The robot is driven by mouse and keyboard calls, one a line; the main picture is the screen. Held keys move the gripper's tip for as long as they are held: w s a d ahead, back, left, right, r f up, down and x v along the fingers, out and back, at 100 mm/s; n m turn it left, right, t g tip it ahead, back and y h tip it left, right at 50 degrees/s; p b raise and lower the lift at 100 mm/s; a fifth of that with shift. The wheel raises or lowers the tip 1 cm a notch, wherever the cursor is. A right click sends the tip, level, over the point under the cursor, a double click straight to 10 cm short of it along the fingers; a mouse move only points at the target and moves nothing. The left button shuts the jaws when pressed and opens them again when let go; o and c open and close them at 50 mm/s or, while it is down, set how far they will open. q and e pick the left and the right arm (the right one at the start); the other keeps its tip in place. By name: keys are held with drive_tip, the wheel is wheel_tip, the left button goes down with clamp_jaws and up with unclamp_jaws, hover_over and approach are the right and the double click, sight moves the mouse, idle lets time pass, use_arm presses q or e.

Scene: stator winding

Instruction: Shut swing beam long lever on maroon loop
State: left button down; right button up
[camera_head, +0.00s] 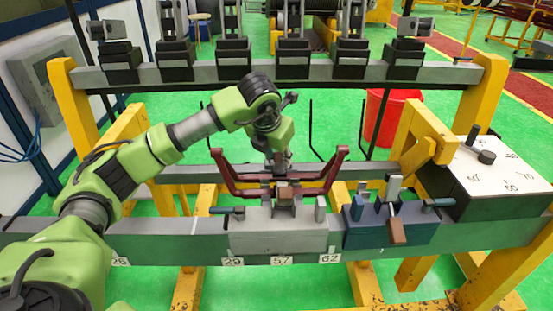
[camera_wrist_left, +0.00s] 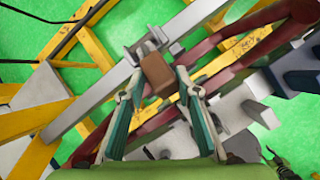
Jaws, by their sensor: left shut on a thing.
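The maroon loop (camera_head: 325,180) spans the middle of the bench with upturned ends; it also shows in the wrist view (camera_wrist_left: 235,58). Its middle lies at the grey clamp block (camera_head: 278,236), partly hidden by the gripper and clamp parts. The long lever's brown handle (camera_head: 285,193) is at the clamp's top centre. My left gripper (camera_head: 279,170) comes down from above onto it. In the wrist view the brown handle (camera_wrist_left: 157,74) sits between the fingertips of my left gripper (camera_wrist_left: 158,80), shut on it. How far the beam is closed cannot be told. My right gripper is out of view.
A blue clamp (camera_head: 385,226) with its own brown handle stands right of the grey one. A white-topped box (camera_head: 505,172) is at the right. A rear rail (camera_head: 290,76) carries several dark clamps. A red bucket (camera_head: 393,118) stands behind.

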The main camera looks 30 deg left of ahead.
use_arm(q)
drive_tip(key=shift+s+d+f+b, duration=0.35)
drive_tip(key=shift+d+f, duration=0.2)
drive_tip(key=shift+f, duration=0.25)
drive_tip(key=c, duration=1.8)
unclamp_jaws()
drive_tip(key=shift+o, duration=0.2)
drive_tip(key=shift+w+d, duration=0.1)
drive_tip(key=shift+w, duration=0.05)
drive_tip(key=shift+w+r, duration=0.1)
drive_tip(key=shift+r, duration=0.05)
drive_tip(key=shift+w+r, duration=0.1)
drive_tip(key=shift+r, duration=0.3)
drive_tip(key=a+v, duration=0.1)
drive_tip(key=v, duration=1)
drive_tip(key=shift+s, duration=0.25)
